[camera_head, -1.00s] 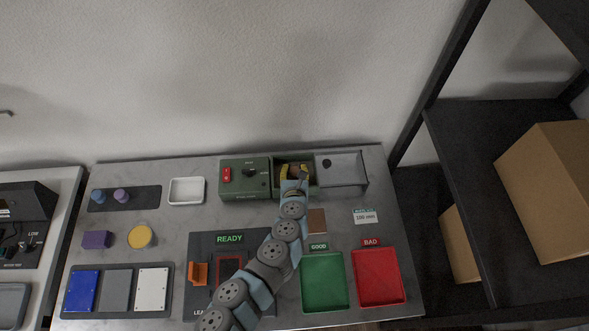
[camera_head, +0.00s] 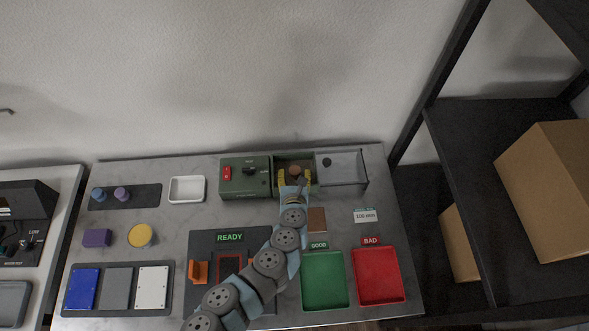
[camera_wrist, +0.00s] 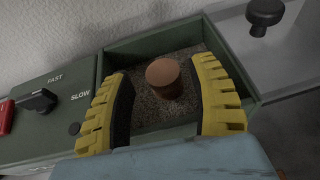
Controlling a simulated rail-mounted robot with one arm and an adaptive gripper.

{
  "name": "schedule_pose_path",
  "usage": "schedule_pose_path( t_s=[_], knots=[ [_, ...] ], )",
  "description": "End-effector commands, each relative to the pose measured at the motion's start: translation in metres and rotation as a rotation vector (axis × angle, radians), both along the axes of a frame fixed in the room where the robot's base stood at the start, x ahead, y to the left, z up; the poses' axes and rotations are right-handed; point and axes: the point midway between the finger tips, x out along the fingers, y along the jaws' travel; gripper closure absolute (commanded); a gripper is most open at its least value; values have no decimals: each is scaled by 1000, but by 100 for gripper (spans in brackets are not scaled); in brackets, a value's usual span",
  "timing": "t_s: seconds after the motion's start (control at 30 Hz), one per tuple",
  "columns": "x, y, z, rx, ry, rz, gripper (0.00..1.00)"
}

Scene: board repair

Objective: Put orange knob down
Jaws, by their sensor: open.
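The orange knob (camera_wrist: 164,76) is a short brownish-orange cylinder standing on the speckled floor inside the open green box compartment. It also shows in the head view (camera_head: 295,169). My gripper (camera_wrist: 163,95) has its two yellow fingers spread wide, one on each side of the knob, with clear gaps between them and it. In the head view my gripper (camera_head: 294,180) is at the front of the compartment. The green box (camera_wrist: 240,75) has a raised wall around the compartment.
Left of the compartment is a green control panel (camera_head: 245,186) with a red switch and a black FAST/SLOW knob. A grey lid with a black knob (camera_wrist: 266,12) lies to the right. Green (camera_head: 324,303) and red trays (camera_head: 402,296) stand in front.

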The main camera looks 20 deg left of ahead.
Motion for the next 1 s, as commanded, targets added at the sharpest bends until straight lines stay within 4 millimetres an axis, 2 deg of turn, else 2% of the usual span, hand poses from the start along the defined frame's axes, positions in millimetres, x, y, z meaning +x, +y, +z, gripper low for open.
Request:
schedule_pose_path(
  t_s=[0.6,0.8,1.0],
  knots=[
    [-59,-24,26,0,1,0,41],
    [-71,-30,31,0,2,-4,41],
    [-75,-31,32,-1,2,-2,41]
  ],
)
